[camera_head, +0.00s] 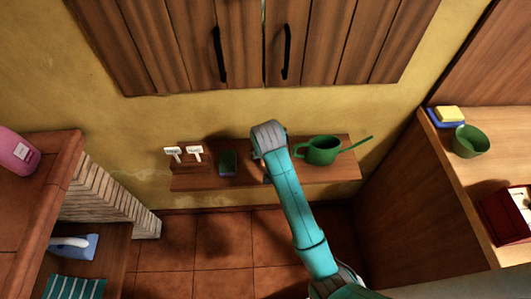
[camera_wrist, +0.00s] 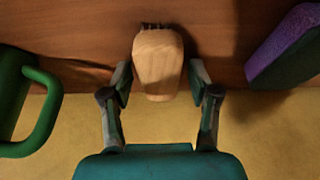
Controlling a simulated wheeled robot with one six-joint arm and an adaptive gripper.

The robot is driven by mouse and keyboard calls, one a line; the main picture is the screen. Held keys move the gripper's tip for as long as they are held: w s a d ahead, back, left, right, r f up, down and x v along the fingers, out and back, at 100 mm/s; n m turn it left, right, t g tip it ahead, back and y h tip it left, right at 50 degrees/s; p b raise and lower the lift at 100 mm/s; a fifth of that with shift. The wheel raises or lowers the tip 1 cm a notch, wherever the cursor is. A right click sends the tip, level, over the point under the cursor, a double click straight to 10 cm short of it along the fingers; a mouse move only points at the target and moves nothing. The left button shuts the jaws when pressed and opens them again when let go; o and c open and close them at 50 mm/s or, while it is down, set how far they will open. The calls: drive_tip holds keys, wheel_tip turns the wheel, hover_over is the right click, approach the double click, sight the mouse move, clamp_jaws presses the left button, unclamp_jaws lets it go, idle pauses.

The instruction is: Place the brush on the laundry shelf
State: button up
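The brush (camera_wrist: 158,65) shows in the wrist view as a light wooden body with dark bristles at its far end, over brown wood. My gripper (camera_wrist: 159,78) has one finger on each side of it; a narrow gap appears on the right, and contact on the left is unclear. In the head view my gripper (camera_head: 267,172) is at the wall shelf (camera_head: 300,172), and my wrist hides the brush there. A lower shelf (camera_head: 112,265) at bottom left holds an iron (camera_head: 75,246) and a striped cloth (camera_head: 75,288).
On the wall shelf are white labels (camera_head: 184,153), a green-and-purple sponge (camera_head: 227,161) and a green watering can (camera_head: 322,151). Cabinets (camera_head: 265,40) hang above. A brick counter (camera_head: 35,185) is left; a wooden counter (camera_head: 485,185) with a green pot (camera_head: 469,142) is right.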

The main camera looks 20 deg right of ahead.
drive_tip(key=v, duration=1.2)
drive_tip(key=shift+r, duration=0.2)
drive_tip(key=shift+f, duration=0.1)
drive_tip(key=s+d+f+n+t, duration=0.1)
drive_tip(key=s+f+t, duration=0.1)
drive_tip(key=s+f, duration=0.65)
drive_tip(key=s+n+t+y, duration=0.1)
drive_tip(key=s+t, duration=0.4)
drive_tip(key=s, duration=1.5)
drive_tip(key=shift+s+f+n+t, duration=0.3)
drive_tip(key=shift+s+n+t, duration=0.1)
drive_tip(key=shift+n, duration=0.3)
drive_tip(key=shift+o, duration=0.5)
drive_tip(key=s+r+t, duration=0.2)
drive_tip(key=s+r, duration=0.7)
drive_tip(key=shift+s+r+t, duration=0.2)
drive_tip(key=shift+s+t, duration=0.1)
drive_tip(key=shift+d, duration=0.1)
